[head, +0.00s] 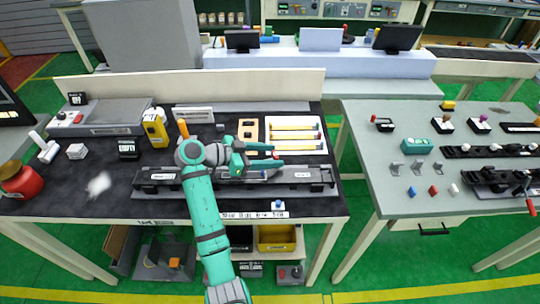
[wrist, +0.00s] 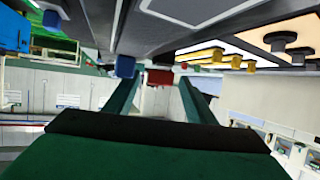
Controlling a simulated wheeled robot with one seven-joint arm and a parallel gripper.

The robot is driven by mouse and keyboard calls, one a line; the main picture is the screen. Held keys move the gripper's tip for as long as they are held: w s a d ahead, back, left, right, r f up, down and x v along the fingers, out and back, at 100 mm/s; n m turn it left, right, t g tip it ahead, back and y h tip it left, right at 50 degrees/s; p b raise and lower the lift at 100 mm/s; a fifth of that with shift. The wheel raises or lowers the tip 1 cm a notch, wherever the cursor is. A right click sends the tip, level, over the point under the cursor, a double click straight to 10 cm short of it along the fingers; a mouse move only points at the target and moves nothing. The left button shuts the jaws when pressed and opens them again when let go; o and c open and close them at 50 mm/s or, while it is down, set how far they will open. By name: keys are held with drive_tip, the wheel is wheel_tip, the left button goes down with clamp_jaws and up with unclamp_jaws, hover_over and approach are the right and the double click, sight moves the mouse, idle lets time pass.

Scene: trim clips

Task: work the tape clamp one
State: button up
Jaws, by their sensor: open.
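My gripper (head: 275,156) is in the head view above the middle of the worktable, over the back edge of a long black rail fixture (head: 160,188). In the wrist view its two green fingers stand apart (wrist: 160,84), open. A small red block (wrist: 160,77) shows between the fingertips there; I cannot tell whether they touch it. It may be the red tip (head: 277,155) by the fingers in the head view. A blue block (wrist: 125,66) shows just left of the fingers. Which part is tape clamp one, I cannot tell. My arm hides part of the rail.
A white tray with yellow bars (head: 296,137) lies just behind my gripper, next to a tan board (head: 248,122) with black knobs. A yellow device (head: 154,128) stands at left. A grey side table (head: 375,170) with several small parts stands at right.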

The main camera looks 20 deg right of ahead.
drive_tip(key=v, duration=1)
drive_tip(key=shift+a+r, duration=0.1)
drive_tip(key=shift+a, duration=0.25)
